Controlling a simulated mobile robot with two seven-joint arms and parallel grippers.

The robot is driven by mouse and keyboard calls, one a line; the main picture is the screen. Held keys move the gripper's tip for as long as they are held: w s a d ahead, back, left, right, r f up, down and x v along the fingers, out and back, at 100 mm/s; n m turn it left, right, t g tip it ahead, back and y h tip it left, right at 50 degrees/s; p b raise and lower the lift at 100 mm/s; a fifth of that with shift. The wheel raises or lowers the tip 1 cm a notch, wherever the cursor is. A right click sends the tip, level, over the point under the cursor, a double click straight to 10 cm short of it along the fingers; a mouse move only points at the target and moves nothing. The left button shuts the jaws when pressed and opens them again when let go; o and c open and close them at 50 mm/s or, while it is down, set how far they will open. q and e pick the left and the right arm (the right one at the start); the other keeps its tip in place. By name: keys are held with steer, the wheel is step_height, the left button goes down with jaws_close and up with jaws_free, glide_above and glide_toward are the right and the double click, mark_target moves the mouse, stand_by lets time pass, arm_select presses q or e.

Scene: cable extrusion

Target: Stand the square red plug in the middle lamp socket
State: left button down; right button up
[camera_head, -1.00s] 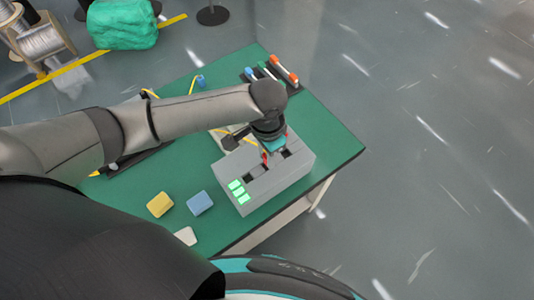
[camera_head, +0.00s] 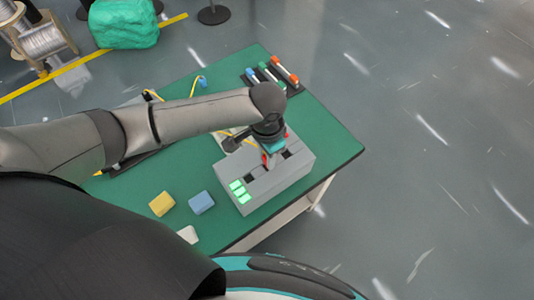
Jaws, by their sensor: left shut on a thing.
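A grey lamp box (camera_head: 290,175) stands on the green table, with dark sockets in a row on its top. My left gripper (camera_head: 267,153) points down over the middle of the box top and is shut on the red plug (camera_head: 265,159). Only a small red part of the plug shows below the fingers. It is at the middle socket, but I cannot tell whether it is in the socket or just above it. A dark socket opening (camera_head: 286,154) shows to the right of the gripper, another (camera_head: 251,174) to its lower left. My right gripper is not in view.
Lit green lamps (camera_head: 238,190) are on the box's left part. Yellow (camera_head: 162,203) and blue (camera_head: 201,202) blocks and a white piece (camera_head: 188,235) lie left of it. A dark rack of coloured pieces (camera_head: 272,77) sits at the back. The table's right side is clear.

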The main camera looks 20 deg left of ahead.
mark_target(265, 162)
arm_select(q)
steer(key=shift+f+b, duration=0.55)
steer(key=shift+f, duration=0.55)
stand_by(0.4)
steer(key=shift+s+f, duration=0.25)
steer(key=shift+f, duration=0.1)
steer(key=c, duration=0.8)
jaws_free()
steer(key=shift+s, duration=0.1)
steer(key=shift+o, duration=0.7)
steer(key=shift+r, duration=0.1)
steer(key=shift+o, duration=0.4)
steer(key=shift+r, duration=0.35)
step_height(265, 162, up, 15)
steer(key=p, duration=0.3)
steer(key=shift+w, duration=0.25)
steer(key=shift+s, duration=0.1)
